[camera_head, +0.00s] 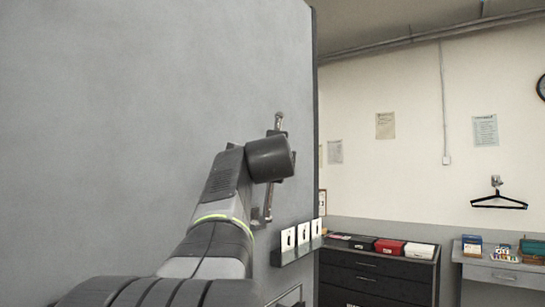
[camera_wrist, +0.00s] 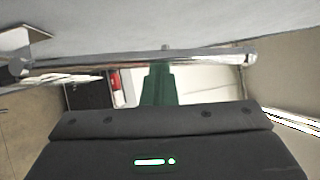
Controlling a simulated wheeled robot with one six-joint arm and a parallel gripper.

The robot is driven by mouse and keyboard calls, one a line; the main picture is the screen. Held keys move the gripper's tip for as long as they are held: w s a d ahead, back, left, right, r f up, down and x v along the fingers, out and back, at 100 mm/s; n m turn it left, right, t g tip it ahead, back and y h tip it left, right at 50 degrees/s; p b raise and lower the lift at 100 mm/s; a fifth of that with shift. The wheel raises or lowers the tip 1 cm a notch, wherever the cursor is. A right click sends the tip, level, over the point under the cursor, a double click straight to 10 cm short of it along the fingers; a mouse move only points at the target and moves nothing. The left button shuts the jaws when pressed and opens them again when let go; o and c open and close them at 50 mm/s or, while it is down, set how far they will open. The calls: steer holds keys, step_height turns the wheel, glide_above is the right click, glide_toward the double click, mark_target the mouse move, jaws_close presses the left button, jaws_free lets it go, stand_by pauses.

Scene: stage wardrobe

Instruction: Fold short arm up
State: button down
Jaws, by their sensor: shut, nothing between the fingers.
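A metal rod (camera_head: 268,203) is mounted on the grey panel, and its upper end (camera_head: 279,121) shows above my wrist. My wrist hides its middle in the head view. In the wrist view the rod (camera_wrist: 205,58) runs across the picture, with a bracket at its left end (camera_wrist: 16,66) and a joint at its right end. I cannot tell which part is the short arm. My gripper (camera_wrist: 161,68) shows as dark green fingers, shut and empty, with tips close to the middle of the rod. I cannot tell whether they touch it. The head view hides the fingers.
The grey panel (camera_head: 120,110) fills the left side. A small ledge with white cards (camera_head: 303,233) is fixed low on it. Beyond stand a black drawer cabinet (camera_head: 375,278) with boxes on top and a grey desk (camera_head: 500,273). A black hanger (camera_head: 499,202) hangs on the far wall.

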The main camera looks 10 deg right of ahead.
steer(key=shift+w+a+r+b, duration=0.2)
steer(key=shift+w+a+b, duration=0.15)
steer(key=shift+w, duration=0.2)
steer(key=shift+w+a+r+b, duration=0.25)
steer(key=shift+w+a, duration=0.1)
steer(key=shift+w, duration=0.2)
steer(key=shift+s, duration=0.15)
steer(key=s+b, duration=0.3)
steer(key=s, duration=1)
steer(key=shift+a+b, duration=0.3)
steer(key=shift+b, duration=0.05)
